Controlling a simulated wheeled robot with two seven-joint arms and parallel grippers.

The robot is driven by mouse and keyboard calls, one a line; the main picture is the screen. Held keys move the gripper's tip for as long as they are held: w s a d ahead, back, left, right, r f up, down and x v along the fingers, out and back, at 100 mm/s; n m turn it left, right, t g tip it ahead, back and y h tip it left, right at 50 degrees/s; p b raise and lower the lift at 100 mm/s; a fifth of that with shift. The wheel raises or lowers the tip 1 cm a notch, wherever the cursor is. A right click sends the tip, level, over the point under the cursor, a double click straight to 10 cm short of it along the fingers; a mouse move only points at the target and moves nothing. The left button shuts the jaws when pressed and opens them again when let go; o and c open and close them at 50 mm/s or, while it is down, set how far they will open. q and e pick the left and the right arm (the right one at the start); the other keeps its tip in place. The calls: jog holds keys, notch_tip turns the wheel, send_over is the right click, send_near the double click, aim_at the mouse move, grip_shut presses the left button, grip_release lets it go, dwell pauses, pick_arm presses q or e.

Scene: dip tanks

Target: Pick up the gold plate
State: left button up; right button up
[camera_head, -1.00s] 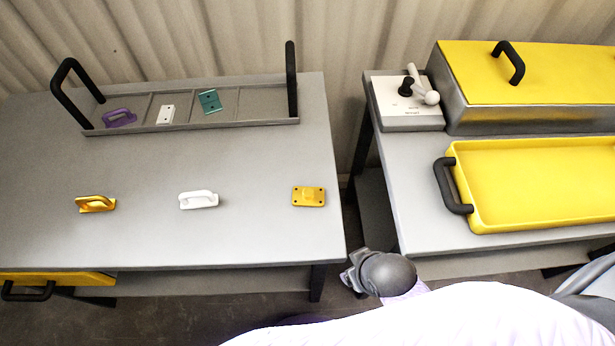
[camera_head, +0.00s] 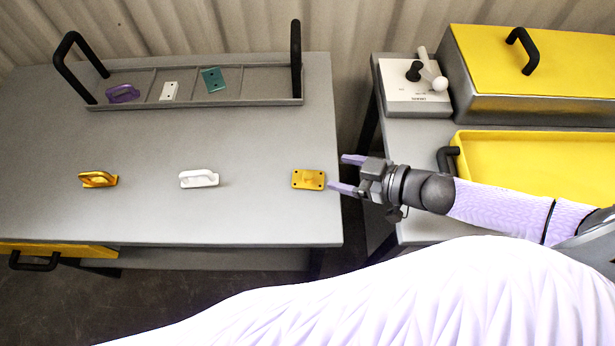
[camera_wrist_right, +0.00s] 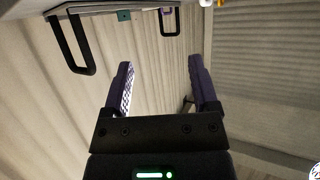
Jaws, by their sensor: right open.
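The gold plate (camera_head: 308,179) is a flat rectangle with dark corner holes and a raised middle. It lies near the right edge of the left grey table in the head view. My right gripper (camera_head: 336,174) is open, with its two purple fingertips just right of the plate, and nothing is between them. The fingers also show open and empty in the right wrist view (camera_wrist_right: 163,88), where I cannot make out the gold plate. A gold handle-shaped piece (camera_head: 98,179) and a white handle-shaped piece (camera_head: 199,178) lie further left in the same row. My left gripper is not in view.
A grey compartment tray (camera_head: 200,102) with tall black handles stands at the table's back, holding a purple handle (camera_head: 122,93), a white plate (camera_head: 169,91) and a teal plate (camera_head: 213,80). On the right table are a control box (camera_head: 415,98) with levers and a yellow tray (camera_head: 530,170).

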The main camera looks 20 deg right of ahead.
jog(key=b, duration=0.2)
send_near(311, 176)
jog(key=w+a+f, duration=0.1)
jog(key=a+f, duration=0.1)
jog(key=x, duration=0.2)
jog(key=b+x, duration=0.1)
jog(key=x, duration=0.4)
jog(key=shift+w+r+b, duration=0.35)
jog(key=shift+w+r, duration=0.05)
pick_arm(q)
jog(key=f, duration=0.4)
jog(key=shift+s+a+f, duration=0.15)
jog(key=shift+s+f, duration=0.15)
pick_arm(e)
jog(key=shift+r, duration=0.1)
grip_shut()
